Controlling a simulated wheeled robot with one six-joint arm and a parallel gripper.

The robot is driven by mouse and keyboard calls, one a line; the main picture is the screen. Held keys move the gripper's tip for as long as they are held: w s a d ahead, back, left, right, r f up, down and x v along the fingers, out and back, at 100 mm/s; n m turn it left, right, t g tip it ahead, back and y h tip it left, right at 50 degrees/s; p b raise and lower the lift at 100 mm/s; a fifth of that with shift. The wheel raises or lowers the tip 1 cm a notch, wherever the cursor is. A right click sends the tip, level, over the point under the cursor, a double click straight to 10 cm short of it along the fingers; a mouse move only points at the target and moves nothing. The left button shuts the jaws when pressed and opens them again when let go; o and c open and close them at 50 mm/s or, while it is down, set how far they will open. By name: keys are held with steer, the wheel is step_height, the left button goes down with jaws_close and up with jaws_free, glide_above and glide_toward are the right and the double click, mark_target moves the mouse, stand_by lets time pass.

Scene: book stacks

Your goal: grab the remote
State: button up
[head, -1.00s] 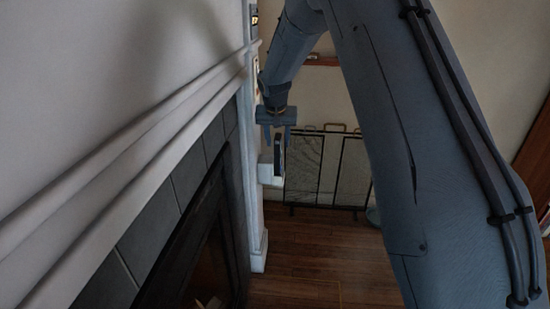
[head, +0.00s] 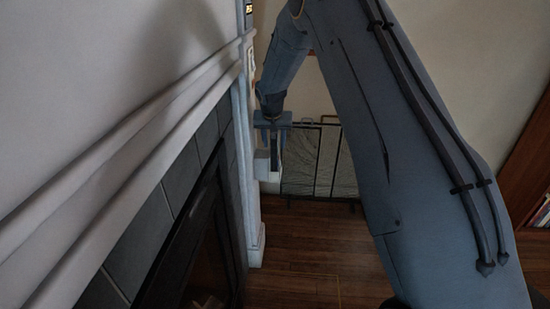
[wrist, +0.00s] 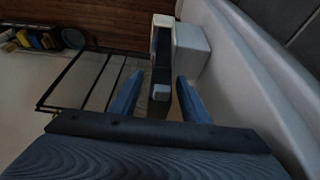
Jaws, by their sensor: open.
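A dark, narrow upright object that looks like the remote (head: 274,153) stands at a small white box (head: 262,168) by the white fireplace post. In the wrist view the remote (wrist: 161,72) shows as a dark bar with a pale far end and a small grey block at its near end. The white box (wrist: 191,52) is just right of it. My gripper (head: 273,143) points down over the remote. In the wrist view its two fingers (wrist: 159,77) are open, one on each side of the bar, with visible gaps. I cannot tell how deep the bar sits between them.
The white mantel ledge (head: 130,150) and post (head: 246,200) run close along the left. A black wire screen (head: 318,160) stands behind the gripper. The wooden floor (head: 310,255) is clear below. A bookshelf (head: 535,180) is at the far right.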

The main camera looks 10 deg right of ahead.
steer(key=shift+w+f, duration=0.15)
steer(key=shift+f, duration=0.2)
steer(key=shift+d, duration=0.1)
steer(key=shift+c, duration=0.2)
jaws_close()
steer(key=shift+r, duration=0.15)
